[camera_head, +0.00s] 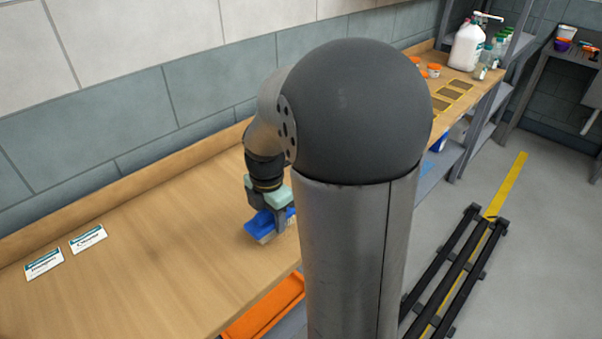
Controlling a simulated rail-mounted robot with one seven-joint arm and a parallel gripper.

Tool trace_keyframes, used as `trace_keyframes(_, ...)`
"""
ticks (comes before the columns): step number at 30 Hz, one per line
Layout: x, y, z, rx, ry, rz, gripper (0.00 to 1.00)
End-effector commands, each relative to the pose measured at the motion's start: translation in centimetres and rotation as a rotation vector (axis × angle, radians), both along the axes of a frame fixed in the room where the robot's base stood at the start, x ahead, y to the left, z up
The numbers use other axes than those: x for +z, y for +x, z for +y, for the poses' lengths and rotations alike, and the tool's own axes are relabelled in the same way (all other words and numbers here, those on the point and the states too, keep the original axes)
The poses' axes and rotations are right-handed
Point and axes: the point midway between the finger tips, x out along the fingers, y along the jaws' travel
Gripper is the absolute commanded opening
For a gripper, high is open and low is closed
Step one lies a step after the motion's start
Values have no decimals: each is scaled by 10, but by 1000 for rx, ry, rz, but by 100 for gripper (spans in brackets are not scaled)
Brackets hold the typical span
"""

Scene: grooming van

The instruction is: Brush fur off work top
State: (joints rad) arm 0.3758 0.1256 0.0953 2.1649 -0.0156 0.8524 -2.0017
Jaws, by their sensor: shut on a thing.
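The wooden work top (140,270) runs along the tiled wall, from the lower left to the upper right. My gripper (269,209) is low over it, near its front edge, and is shut on a blue brush (261,223). The brush has a blue body and pale bristles facing down, at or just above the wood; I cannot tell if they touch. My own arm and column hide part of the brush's right side and the middle of the work top. I cannot make out any fur on the visible wood.
Two label cards (88,238) lie at the left. An orange bin (265,308) is below the front edge. Beyond my arm are yellow-edged dark patches (453,90), orange-lidded jars (434,71) and a white pump jug (467,47). Black rails (455,275) run along the floor.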

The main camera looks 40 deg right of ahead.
Motion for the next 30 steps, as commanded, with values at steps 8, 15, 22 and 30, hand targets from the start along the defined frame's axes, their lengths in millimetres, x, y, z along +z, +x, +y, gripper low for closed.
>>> trace_keyframes(8, 30, 1, 2, 5, -1, -1, 29)
trace_keyframes(15, 51, 1, 4, 9, -1, -1, 29)
trace_keyframes(22, 56, 1, 4, 11, 0, 0, 29)
trace_keyframes(30, 55, 1, 4, 10, -1, 0, 29)
